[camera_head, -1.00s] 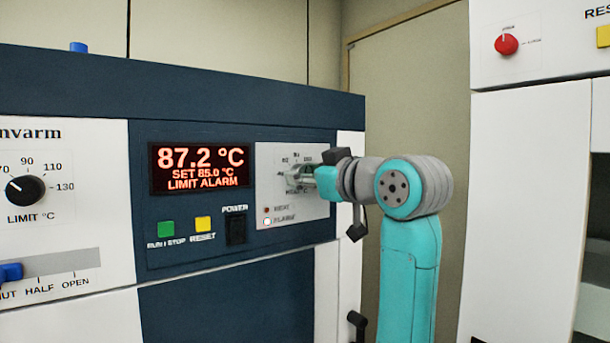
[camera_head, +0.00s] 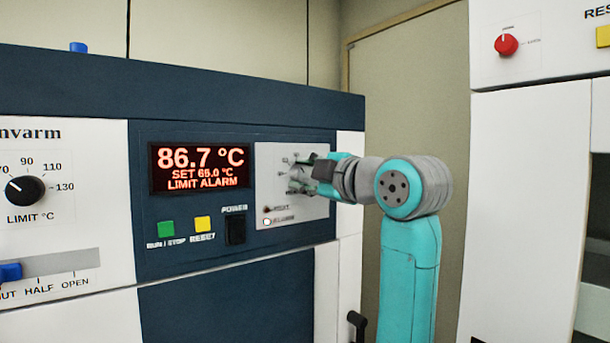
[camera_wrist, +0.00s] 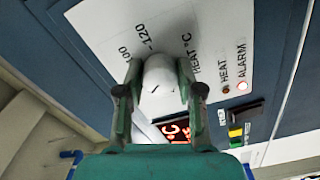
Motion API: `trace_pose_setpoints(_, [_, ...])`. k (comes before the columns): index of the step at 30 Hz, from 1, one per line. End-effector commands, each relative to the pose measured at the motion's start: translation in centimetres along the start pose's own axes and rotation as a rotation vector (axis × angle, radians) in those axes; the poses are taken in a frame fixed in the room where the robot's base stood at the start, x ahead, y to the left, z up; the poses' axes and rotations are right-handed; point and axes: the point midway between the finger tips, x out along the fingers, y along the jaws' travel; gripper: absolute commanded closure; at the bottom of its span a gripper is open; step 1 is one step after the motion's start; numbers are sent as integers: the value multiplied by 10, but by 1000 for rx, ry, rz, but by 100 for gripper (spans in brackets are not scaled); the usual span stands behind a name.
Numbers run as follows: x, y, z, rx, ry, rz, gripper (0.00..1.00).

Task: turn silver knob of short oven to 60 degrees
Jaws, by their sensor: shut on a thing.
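The silver knob (camera_wrist: 160,78) sits on the white dial plate of the oven, marked HEAT °C. In the wrist view the two fingers of my gripper (camera_wrist: 160,88) are on either side of it, shut on it. In the head view my gripper (camera_head: 303,177) covers the knob and much of its scale. The oven's red display (camera_head: 200,168) reads 86.7 °C, SET 65.0 °C and LIMIT ALARM. The knob's pointer against the scale cannot be read clearly.
Below the display are a green button (camera_head: 166,229), a yellow reset button (camera_head: 203,224) and a black power switch (camera_head: 235,229). A black LIMIT °C knob (camera_head: 25,190) is at the left. A white cabinet with a red knob (camera_head: 506,44) stands at the right.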

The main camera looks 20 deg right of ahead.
Motion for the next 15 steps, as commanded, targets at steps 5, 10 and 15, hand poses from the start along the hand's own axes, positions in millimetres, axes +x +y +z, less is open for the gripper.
trace_pose_setpoints(5, [0,-1,0,-89,-1,-3,98])
trace_pose_setpoints(10, [0,-1,0,-139,-1,-3,98])
trace_pose_setpoints(15, [0,-1,0,-162,0,-3,98])
